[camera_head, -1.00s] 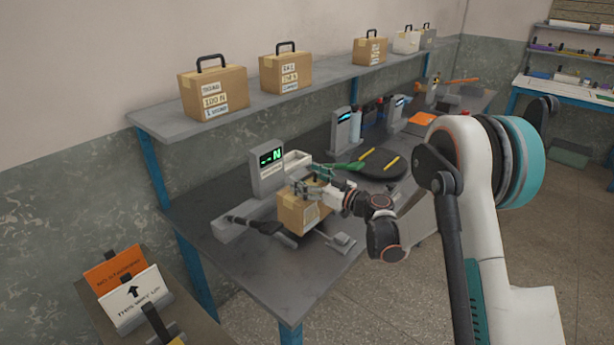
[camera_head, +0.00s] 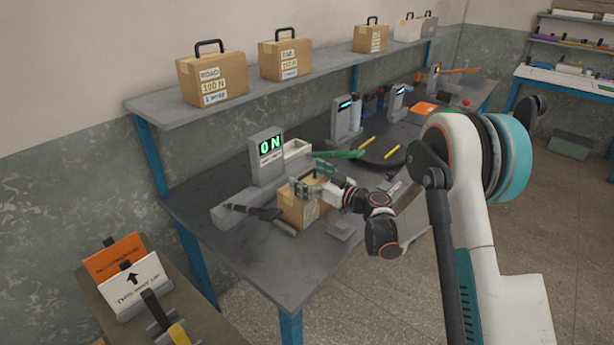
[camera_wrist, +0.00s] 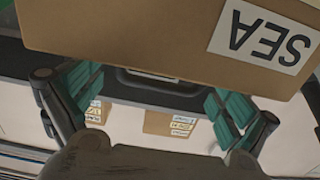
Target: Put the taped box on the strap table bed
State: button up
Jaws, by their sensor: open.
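The cardboard box (camera_head: 300,212) stands in front of a grey unit with a lit "0 N" display (camera_head: 271,147) on the dark worktable. Its base meets a low grey part (camera_head: 285,228), perhaps the strap table bed; the contact is mostly hidden. In the wrist view the box (camera_wrist: 150,30) fills the top, with an upside-down "SEA" label. Its black handle (camera_wrist: 160,85) lies between my teal fingers. My gripper (camera_head: 312,187) is open at the top of the box; its fingers stand apart on both sides of the handle. I cannot make out tape.
A black strap or lever (camera_head: 255,211) lies left of the box, and a small grey block (camera_head: 342,229) right of it. Handled cartons (camera_head: 212,80) stand on the wall shelf (camera_head: 165,115). A dark round disc (camera_head: 380,155) lies behind. The table's front left is clear.

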jog(key=p+v, duration=0.3)
jog(key=v, duration=0.9)
jog(key=s+d+r+m+g+h, duration=0.25)
jog(key=s+r+m+h, duration=0.35)
jog(key=s+r, duration=0.7)
jog(key=s+d+m+h, duration=0.2)
jog(key=s+d+h, duration=0.2)
jog(key=s, duration=0.7)
jog(key=s+d+m+g+h, duration=0.1)
jog(key=s+d+m+h, duration=0.1)
jog(key=s+d+h, duration=0.2)
jog(key=s+d, duration=0.3)
jog(key=s, duration=0.5)
jog(key=shift+s+f, duration=0.3)
jog(key=shift+s, duration=0.05)
